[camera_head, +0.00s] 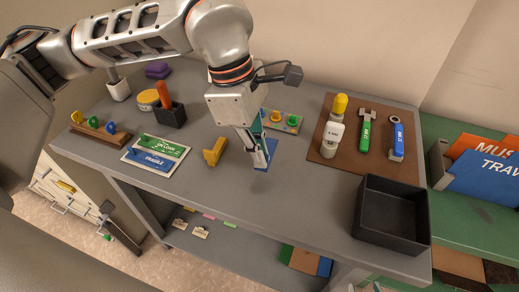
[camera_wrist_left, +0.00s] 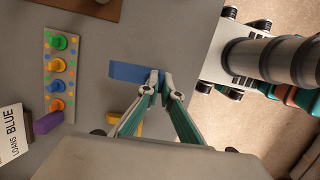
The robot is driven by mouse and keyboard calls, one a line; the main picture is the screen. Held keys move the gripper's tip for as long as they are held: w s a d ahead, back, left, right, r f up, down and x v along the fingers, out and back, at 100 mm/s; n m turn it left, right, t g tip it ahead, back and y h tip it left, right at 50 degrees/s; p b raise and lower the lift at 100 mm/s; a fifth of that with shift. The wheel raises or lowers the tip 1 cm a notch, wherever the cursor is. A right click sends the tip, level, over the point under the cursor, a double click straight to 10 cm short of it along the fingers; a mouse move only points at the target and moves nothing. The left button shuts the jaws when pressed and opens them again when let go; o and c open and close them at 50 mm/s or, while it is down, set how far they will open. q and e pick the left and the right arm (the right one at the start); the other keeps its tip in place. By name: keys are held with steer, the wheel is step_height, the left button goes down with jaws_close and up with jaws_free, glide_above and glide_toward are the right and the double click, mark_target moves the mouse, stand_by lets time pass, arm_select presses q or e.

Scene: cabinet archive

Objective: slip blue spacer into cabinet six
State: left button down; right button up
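The blue spacer (camera_head: 272,152) is a flat blue piece near the middle of the grey table. It also shows in the left wrist view (camera_wrist_left: 128,72). My left gripper (camera_head: 264,163) reaches down from above, and its fingertips (camera_wrist_left: 160,80) are closed together at one end of the spacer. I cannot tell whether the spacer rests on the table or hangs just above it. A pale cabinet with drawers (camera_head: 52,196) stands low at the left; I cannot read a number six on it. My right gripper is not in view.
A yellow block (camera_head: 214,151) stands left of the gripper. Behind are a peg board (camera_head: 283,121) and a brown tool mat (camera_head: 325,150). A black bin (camera_head: 395,205) sits at right. The table's front middle is clear.

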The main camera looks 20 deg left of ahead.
mark_target(260, 169)
arm_select(q)
steer(key=shift+b+x, duration=0.3)
steer(key=shift+x, duration=0.5)
steer(key=shift+a+f+b, duration=0.2)
steer(key=shift+f+b, duration=0.2)
steer(key=shift+f, duration=0.4)
steer(key=shift+a+b+x, duration=0.25)
steer(key=shift+b+x, duration=0.2)
steer(key=shift+x, duration=0.5)
steer(key=c, duration=2.4)
jaws_free()
steer(key=shift+o, duration=1.1)
